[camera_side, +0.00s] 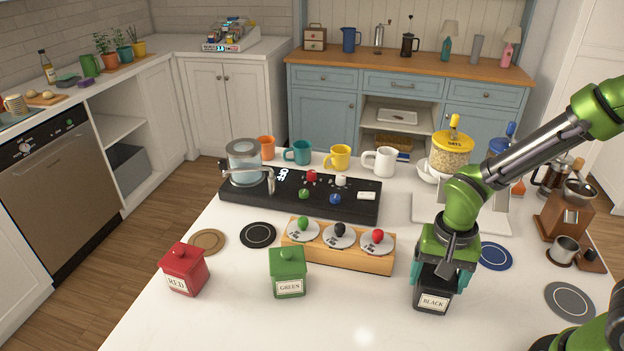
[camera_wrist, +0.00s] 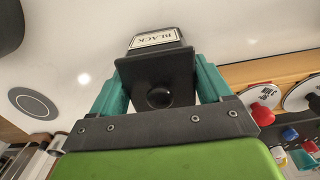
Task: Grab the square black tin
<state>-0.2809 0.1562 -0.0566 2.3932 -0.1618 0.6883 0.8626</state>
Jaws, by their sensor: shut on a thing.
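The square black tin (camera_side: 432,299) has a white label reading BLACK and stands upright at the front right of the white counter. In the wrist view the tin (camera_wrist: 157,68) shows its dark lid with a round knob, and its label at the top. My gripper (camera_side: 445,277) is over the tin from above, with one teal finger on each side. In the wrist view my gripper (camera_wrist: 160,90) has its fingers closed against the tin's two sides. The tin's base appears to be at the counter surface; I cannot tell whether it is slightly lifted.
A green tin (camera_side: 288,274) and a red tin (camera_side: 184,271) stand to the left. A wooden holder (camera_side: 338,256) with colored knobs lies behind the green tin. A blue coaster (camera_side: 495,255) and grey coaster (camera_side: 570,301) lie to the right. The front counter is clear.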

